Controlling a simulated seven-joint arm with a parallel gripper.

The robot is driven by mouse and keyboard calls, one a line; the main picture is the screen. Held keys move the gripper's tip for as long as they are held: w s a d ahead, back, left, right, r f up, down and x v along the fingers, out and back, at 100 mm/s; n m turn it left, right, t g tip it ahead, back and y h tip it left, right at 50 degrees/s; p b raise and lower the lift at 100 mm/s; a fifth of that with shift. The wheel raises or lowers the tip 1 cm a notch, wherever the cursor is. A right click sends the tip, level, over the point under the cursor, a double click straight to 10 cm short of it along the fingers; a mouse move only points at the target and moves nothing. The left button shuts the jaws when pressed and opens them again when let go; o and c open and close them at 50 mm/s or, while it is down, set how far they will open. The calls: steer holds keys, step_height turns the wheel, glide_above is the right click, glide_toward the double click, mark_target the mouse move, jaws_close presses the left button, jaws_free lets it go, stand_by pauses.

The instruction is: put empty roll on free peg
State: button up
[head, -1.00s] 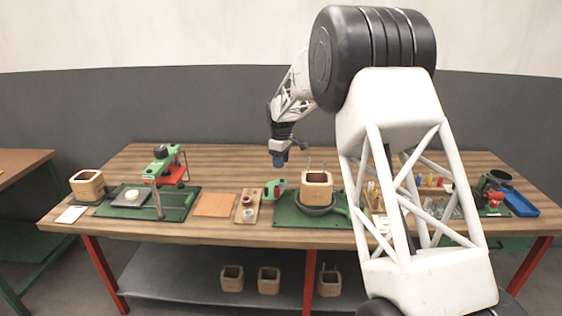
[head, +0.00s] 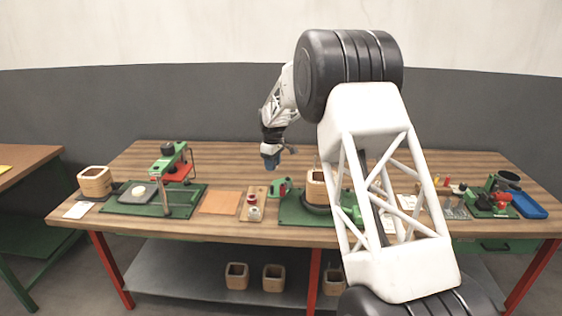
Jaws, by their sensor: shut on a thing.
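My gripper (head: 270,162) points down above the bench, behind the wooden peg board. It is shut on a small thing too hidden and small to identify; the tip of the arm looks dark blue. The wooden peg board (head: 243,214) lies left of the green winding base. On it stand a red-topped roll (head: 252,195) and a second reddish and pale roll (head: 255,213) nearer the front. I cannot tell from this view which peg is free.
An orange sheet (head: 219,202) lies left of the board. A green press (head: 165,185) stands further left. A wooden coil box (head: 317,188) sits on the green base (head: 292,212), partly behind my arm. A blue tray (head: 528,205) is far right. The bench's back strip is clear.

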glide_above(262, 189)
step_height(262, 189, down, 4)
steer(key=shift+s+r, duration=0.1)
steer(key=shift+r, duration=0.1)
steer(key=shift+f, duration=0.2)
steer(key=shift+f, duration=2.7)
steer(key=shift+f, duration=1.45)
stand_by(1.1)
steer(key=o, duration=1.4)
steer(key=shift+c, duration=0.2)
steer(key=shift+r, duration=0.1)
steer(key=shift+r, duration=2.4)
